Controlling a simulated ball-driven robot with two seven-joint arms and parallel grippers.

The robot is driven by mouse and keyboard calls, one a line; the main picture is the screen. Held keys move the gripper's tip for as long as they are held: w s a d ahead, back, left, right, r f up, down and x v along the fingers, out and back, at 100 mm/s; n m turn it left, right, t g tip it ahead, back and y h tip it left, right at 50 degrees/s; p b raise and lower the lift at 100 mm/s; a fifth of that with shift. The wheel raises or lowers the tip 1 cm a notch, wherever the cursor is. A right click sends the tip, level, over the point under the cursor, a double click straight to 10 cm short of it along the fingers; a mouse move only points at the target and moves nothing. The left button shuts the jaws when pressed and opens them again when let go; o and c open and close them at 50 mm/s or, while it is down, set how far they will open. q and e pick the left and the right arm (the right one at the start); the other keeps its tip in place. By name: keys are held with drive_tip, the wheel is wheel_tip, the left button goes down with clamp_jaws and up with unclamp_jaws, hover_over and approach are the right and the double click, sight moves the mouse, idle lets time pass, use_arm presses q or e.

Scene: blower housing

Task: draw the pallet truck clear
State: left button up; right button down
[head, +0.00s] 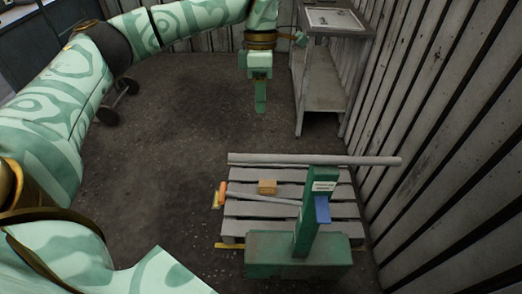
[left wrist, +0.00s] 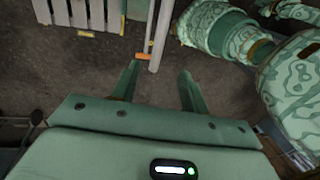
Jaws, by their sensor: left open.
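The green pallet truck (head: 298,252) stands at the near edge of a slatted pallet (head: 345,192), with an upright green post (head: 322,185) bearing a white label and a blue piece. A grey rod with an orange grip (head: 221,190) reaches left from near the post; I cannot tell whether it joins the truck. An orange piece also shows in the left wrist view (left wrist: 142,57). My left gripper (head: 260,108) hangs empty beyond the pallet's far left; its open fingers show in the left wrist view (left wrist: 158,92). My right gripper is not in view.
A long grey pipe (head: 290,159) lies along the pallet's far side and overhangs to the right. A small wooden block (head: 267,187) sits on the slats. A grey metal cabinet (head: 325,85) stands at the back; a slatted wall (head: 440,130) closes the right.

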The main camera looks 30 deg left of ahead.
sight(260, 155)
use_arm(q)
drive_tip(key=s+f+b, duration=0.1)
drive_tip(key=f, duration=0.4)
drive_tip(key=d+f+b, duration=0.1)
drive_tip(key=f, duration=0.4)
drive_tip(key=s+f+b, duration=0.1)
drive_tip(key=f, duration=0.4)
drive_tip(key=shift+s+d+f+b, duration=0.25)
drive_tip(key=shift+s+f+b, duration=0.1)
drive_tip(key=shift+f, duration=0.05)
clamp_jaws()
